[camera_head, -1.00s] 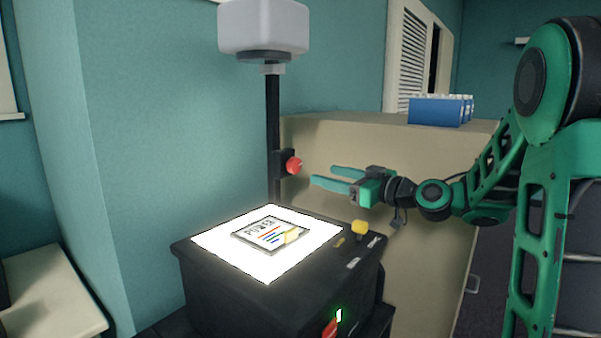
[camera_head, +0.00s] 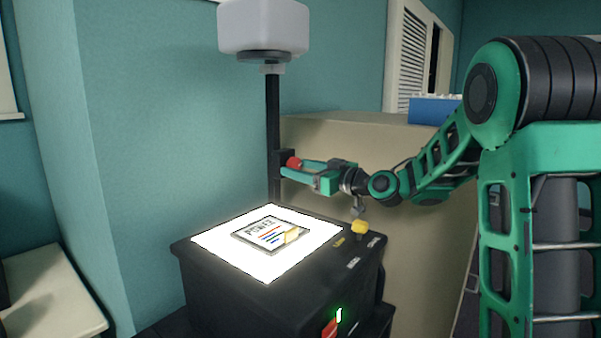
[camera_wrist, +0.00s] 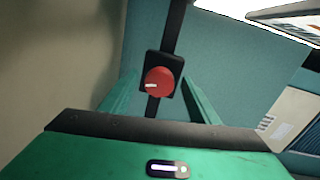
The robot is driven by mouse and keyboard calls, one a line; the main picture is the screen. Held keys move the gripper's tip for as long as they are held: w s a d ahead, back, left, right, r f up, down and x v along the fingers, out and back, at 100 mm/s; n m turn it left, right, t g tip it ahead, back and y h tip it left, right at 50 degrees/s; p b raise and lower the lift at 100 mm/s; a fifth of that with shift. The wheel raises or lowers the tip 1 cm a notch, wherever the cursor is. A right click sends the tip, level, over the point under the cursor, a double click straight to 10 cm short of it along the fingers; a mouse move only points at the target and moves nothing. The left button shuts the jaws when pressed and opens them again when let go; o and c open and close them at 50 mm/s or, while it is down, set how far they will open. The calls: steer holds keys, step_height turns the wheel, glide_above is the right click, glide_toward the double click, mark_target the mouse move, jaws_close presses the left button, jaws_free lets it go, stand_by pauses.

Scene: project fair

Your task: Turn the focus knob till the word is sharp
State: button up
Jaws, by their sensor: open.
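The focus knob (camera_head: 294,162) is red and sits on a dark block on the projector's black post (camera_head: 273,110). In the wrist view the knob (camera_wrist: 159,82) shows a white pointer mark aimed left. My gripper (camera_head: 298,168) is open, with its green fingers at the knob. In the wrist view the fingers (camera_wrist: 158,92) stand one on each side of the knob, with gaps showing. The overhead projector (camera_head: 285,270) has a lit white top. On it lies a framed slide (camera_head: 270,233) with a word, apparently POWER, and coloured lines.
The projector's pale head (camera_head: 264,27) is above on the post. A yellow knob (camera_head: 359,228) stands on the projector's right edge, below my wrist. A beige cabinet (camera_head: 420,230) with a blue crate (camera_head: 434,109) on top is behind my arm.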

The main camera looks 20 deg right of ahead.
steer(key=c, duration=1.1)
steer(key=shift+o, duration=0.2)
steer(key=shift+m, duration=0.3)
steer(key=shift+r+m, duration=0.15)
steer(key=shift+m, duration=2.55)
steer(key=shift+d+m, duration=0.1)
steer(key=shift+m, duration=0.2)
steer(key=o, duration=1.1)
steer(key=shift+c, duration=0.2)
